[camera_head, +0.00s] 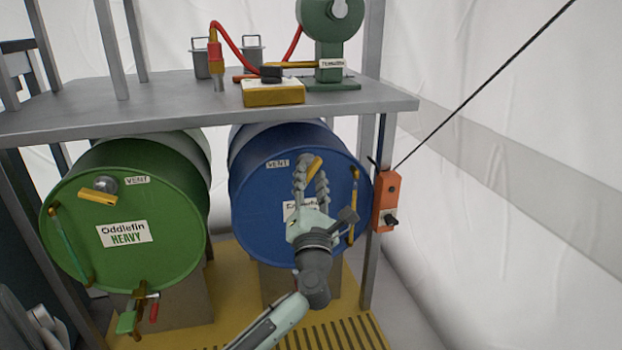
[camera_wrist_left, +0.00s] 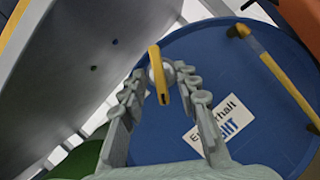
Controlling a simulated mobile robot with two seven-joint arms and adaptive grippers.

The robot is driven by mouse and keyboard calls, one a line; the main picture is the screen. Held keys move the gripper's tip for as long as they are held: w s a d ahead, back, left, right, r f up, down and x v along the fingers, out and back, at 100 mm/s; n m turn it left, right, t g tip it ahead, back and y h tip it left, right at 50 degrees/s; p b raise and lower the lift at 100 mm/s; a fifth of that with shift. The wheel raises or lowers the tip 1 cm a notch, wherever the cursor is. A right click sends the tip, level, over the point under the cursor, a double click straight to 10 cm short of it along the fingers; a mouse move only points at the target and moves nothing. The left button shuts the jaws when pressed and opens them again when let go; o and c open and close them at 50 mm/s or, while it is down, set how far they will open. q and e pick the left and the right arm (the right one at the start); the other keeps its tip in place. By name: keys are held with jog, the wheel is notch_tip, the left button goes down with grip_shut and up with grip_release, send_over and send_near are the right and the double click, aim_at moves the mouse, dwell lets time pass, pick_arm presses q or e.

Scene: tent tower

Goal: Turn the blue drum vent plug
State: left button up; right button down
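The blue drum (camera_head: 262,215) lies on its side under the shelf, with its round face toward me and a VENT label near the top. Its vent plug (camera_head: 314,165) is a silver knob with a yellow lever. In the left wrist view the yellow lever (camera_wrist_left: 158,75) stands nearly upright in the picture, between my fingertips. My left gripper (camera_head: 311,178) is at the drum face with its fingers spread on either side of the plug. It is open; contact with the plug cannot be made out. The gripper covers part of the drum's label. My right gripper is not in view.
A green drum (camera_head: 165,235) with its own yellow vent lever (camera_head: 97,197) lies to the left. The grey shelf (camera_head: 165,100) overhangs both drums. An orange box (camera_head: 386,200) hangs on the post right of the blue drum.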

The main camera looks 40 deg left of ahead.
pick_arm(q)
jog(key=shift+w+a+r, duration=0.15)
jog(key=shift+w+a, duration=0.05)
jog(key=shift+w, duration=0.05)
grip_shut()
